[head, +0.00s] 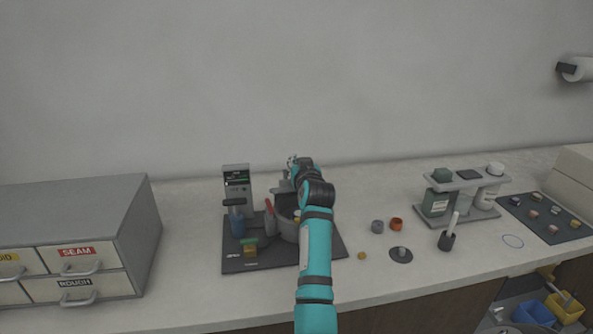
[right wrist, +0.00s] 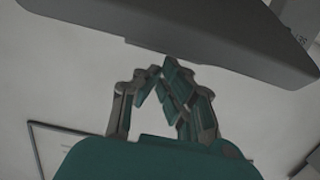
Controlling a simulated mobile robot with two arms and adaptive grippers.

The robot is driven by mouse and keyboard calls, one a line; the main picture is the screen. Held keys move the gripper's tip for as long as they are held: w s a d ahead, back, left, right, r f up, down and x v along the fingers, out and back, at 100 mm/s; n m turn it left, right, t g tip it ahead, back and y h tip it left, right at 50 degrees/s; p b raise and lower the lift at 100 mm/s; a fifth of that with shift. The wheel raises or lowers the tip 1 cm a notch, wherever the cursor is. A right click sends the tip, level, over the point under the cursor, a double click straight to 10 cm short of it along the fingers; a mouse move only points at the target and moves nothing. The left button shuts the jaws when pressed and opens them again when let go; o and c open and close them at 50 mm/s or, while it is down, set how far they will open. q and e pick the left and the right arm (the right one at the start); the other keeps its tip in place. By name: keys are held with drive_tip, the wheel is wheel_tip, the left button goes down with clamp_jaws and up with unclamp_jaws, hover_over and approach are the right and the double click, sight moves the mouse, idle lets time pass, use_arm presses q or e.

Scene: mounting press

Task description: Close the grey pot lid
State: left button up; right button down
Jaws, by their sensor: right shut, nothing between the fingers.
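The grey pot (head: 285,228) stands on the dark base plate of the mounting press, partly hidden behind my right arm. Something grey rises behind the pot's rim, possibly its raised lid, but my arm hides much of it. My right gripper (head: 292,161) is above and behind the pot, near the wall side. In the right wrist view its fingers (right wrist: 165,75) are shut together and empty. A dark grey slab (right wrist: 190,35) lies just past the fingertips there; I cannot tell for sure whether it is the lid or whether they touch. My left gripper is not in view.
The press column (head: 237,180) with a small display stands left of the pot. A drawer cabinet (head: 140,235) is at left. Small cups (head: 396,224) and a bottle rack (head: 458,216) are right.

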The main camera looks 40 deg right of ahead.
drive_tip(key=s+f+t+b, duration=0.1)
drive_tip(key=b, duration=0.1)
drive_tip(key=s+a+f+t+h+b, duration=0.1)
drive_tip(key=f+b, duration=0.1)
drive_tip(key=s+a+f+t+h+b, duration=0.1)
drive_tip(key=b, duration=0.1)
drive_tip(key=shift+s+f, duration=0.25)
drive_tip(key=shift+f, duration=0.15)
drive_tip(key=shift+s+f+t+b, duration=0.2)
drive_tip(key=shift+f+t+b, duration=0.05)
drive_tip(key=shift+t+b, duration=0.25)
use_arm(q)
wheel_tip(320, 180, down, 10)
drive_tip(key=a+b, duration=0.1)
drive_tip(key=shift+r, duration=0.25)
use_arm(e)
drive_tip(key=shift+s+a+f, duration=0.3)
drive_tip(key=shift+s+f, duration=0.1)
drive_tip(key=shift+f, duration=0.05)
